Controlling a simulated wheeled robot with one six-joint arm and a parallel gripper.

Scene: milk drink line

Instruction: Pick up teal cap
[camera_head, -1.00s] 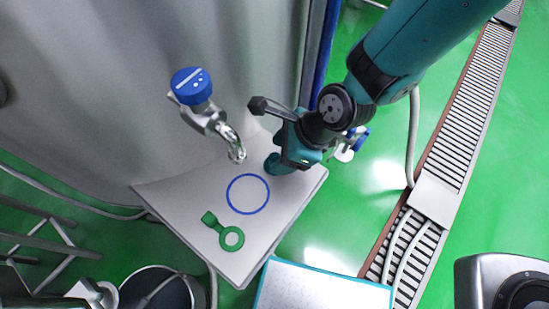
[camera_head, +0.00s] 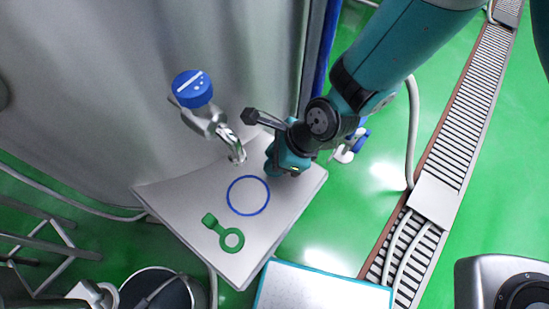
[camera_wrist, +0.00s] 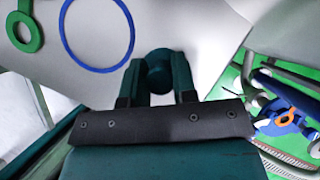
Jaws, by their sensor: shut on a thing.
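The teal cap (camera_wrist: 158,66) is a short round piece, seen between the two dark fingers of my gripper (camera_wrist: 158,78) in the wrist view. The fingers touch it from both sides. In the head view my gripper (camera_head: 284,158) is over the right end of the pale panel (camera_head: 200,188), and it largely hides the cap. I cannot tell how far the cap is from the panel.
A blue ring (camera_head: 248,195) and a green ring-ended piece (camera_head: 224,233) are on the panel. A metal tap with a blue knob (camera_head: 192,88) sticks out left of my gripper. A bucket (camera_head: 160,290) and a white-topped surface (camera_head: 320,290) stand in front.

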